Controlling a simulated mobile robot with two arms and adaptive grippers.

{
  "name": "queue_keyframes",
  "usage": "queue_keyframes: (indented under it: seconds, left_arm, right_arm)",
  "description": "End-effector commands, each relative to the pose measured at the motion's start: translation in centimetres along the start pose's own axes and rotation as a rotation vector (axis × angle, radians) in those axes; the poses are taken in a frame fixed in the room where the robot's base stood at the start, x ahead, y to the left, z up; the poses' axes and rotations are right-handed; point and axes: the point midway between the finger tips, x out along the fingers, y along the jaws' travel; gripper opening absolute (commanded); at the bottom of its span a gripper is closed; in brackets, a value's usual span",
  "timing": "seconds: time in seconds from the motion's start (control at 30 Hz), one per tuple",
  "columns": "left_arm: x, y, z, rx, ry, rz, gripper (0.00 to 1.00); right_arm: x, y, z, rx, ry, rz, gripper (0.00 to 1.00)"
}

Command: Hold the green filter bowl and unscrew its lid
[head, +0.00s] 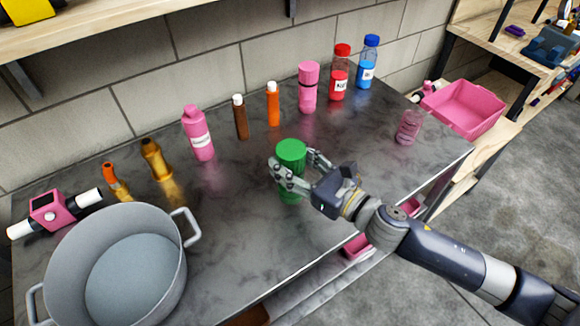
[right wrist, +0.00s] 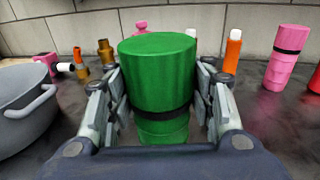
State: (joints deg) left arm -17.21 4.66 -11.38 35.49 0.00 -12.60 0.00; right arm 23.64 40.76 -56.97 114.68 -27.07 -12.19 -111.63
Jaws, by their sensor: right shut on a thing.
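The green filter bowl (head: 288,188) stands upright on the dark counter, with its ribbed green lid (head: 291,152) on top. My right gripper (head: 291,170) has its fingers on both sides of it and is shut on it, near the joint of lid and bowl. In the right wrist view the lid (right wrist: 158,70) fills the middle between the two fingers, and the lower bowl (right wrist: 163,130) shows beneath it. My left gripper is not in view.
A large grey pot (head: 60,230) stands at the front left. Several bottles, including a pink one (head: 198,135) and a red one (head: 339,75), line the back by the wall. A clear pink jar (head: 409,127) stands at the right edge. The counter around the bowl is clear.

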Motion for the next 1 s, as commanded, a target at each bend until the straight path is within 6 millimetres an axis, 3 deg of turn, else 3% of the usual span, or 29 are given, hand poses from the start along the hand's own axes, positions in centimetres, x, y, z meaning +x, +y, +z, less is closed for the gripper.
queue_keyframes:
  seconds: [0.3,0.77,0.8,0.87,1.0]
  left_arm:
    - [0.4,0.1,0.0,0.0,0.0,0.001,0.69]
    - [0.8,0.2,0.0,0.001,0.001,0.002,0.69]
    - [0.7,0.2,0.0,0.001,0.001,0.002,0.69]
    - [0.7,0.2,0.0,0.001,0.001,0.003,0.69]
    - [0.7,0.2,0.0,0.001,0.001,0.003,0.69]
  right_arm:
    - [0.4,0.0,-3.2,0.005,0.001,-0.001,0.0]
    - [0.5,0.0,-4.0,-0.001,-0.001,0.0,0.0]
    - [0.4,-0.1,-3.9,0.0,0.0,0.0,0.56]
    - [0.4,-0.1,-3.9,0.0,0.0,0.0,0.69]
    - [0.4,-0.1,-3.9,0.0,0.0,0.0,0.69]
